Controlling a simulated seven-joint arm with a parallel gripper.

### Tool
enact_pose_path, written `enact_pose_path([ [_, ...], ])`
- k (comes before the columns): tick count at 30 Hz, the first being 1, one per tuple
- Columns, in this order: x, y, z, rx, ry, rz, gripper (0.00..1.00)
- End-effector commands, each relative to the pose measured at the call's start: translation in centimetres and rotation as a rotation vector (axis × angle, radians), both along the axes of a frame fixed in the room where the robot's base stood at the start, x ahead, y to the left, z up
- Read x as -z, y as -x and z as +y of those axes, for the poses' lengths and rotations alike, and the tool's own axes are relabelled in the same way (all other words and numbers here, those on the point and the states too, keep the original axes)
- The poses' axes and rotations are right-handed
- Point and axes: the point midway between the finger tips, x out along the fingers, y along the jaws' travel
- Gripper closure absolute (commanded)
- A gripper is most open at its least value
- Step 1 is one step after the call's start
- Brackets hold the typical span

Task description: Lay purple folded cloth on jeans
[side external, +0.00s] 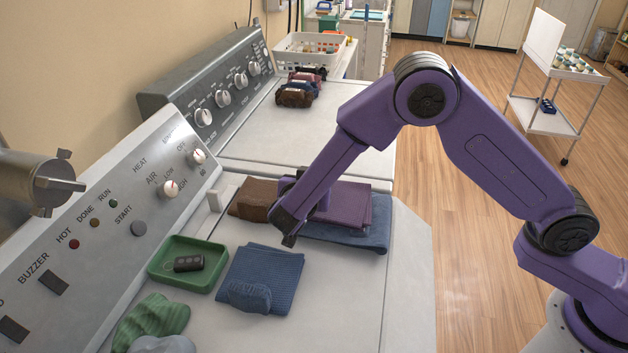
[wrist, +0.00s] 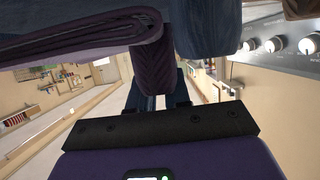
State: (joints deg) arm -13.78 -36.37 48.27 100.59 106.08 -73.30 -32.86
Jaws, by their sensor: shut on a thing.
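The purple folded cloth (side external: 346,204) lies over the blue jeans (side external: 374,238) on the near machine's white top, in the side view. The jeans show past its front and right edges. My gripper (side external: 289,228) is at the cloth's left end, low over the jeans, and is shut on the purple cloth. In the wrist view the folded layers of the purple cloth (wrist: 90,42) show close up, and a purple part hangs between the fingers of my gripper (wrist: 156,88). My arm hides part of the cloth's left side.
A brown folded cloth (side external: 254,197) lies just left of my gripper. A blue ribbed cloth (side external: 270,262), a green tray (side external: 158,268) holding a dark fob and a green cloth (side external: 152,320) lie nearer. The control panel rises at left. The white top is clear at right.

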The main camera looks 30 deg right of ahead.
Motion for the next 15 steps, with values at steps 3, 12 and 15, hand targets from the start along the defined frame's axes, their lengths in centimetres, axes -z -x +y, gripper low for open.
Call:
enact_pose_path([
  [3,0.01,0.01,0.00,0.000,0.000,0.000,1.00],
  [12,0.15,0.01,-0.02,0.001,0.000,0.000,0.72],
  [15,0.12,0.01,0.00,0.000,0.000,0.000,0.72],
])
